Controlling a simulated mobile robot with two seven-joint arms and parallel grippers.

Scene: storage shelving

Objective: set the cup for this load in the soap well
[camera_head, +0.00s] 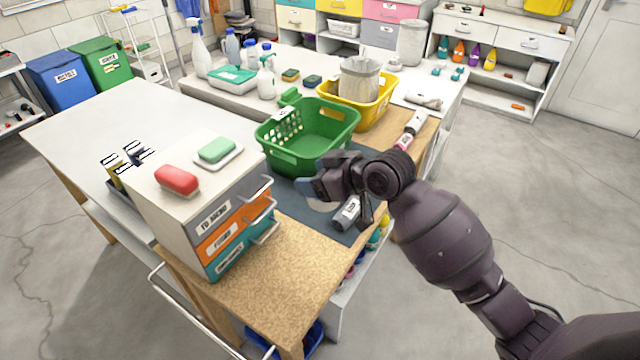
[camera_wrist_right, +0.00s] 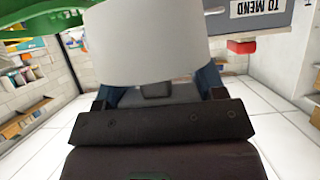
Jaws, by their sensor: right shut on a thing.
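My right gripper (camera_head: 322,190) is over the dark mat beside the green basket, shut on a white cup. In the wrist view the white cup (camera_wrist_right: 150,45) fills the space between the two blue fingers; its far end and inside are hidden. In the head view only a pale edge of it shows below the gripper. I cannot make out a soap well in either view. A green soap bar (camera_head: 216,149) lies on a white dish (camera_head: 232,158) on the drawer unit, with a red bar (camera_head: 177,180) beside it. My left gripper is not in view.
The drawer unit (camera_head: 165,212) stands left of the gripper. The green basket (camera_head: 285,160) is just behind it, and a yellow basket (camera_head: 385,98) further back. The wooden top in front (camera_head: 280,265) is clear.

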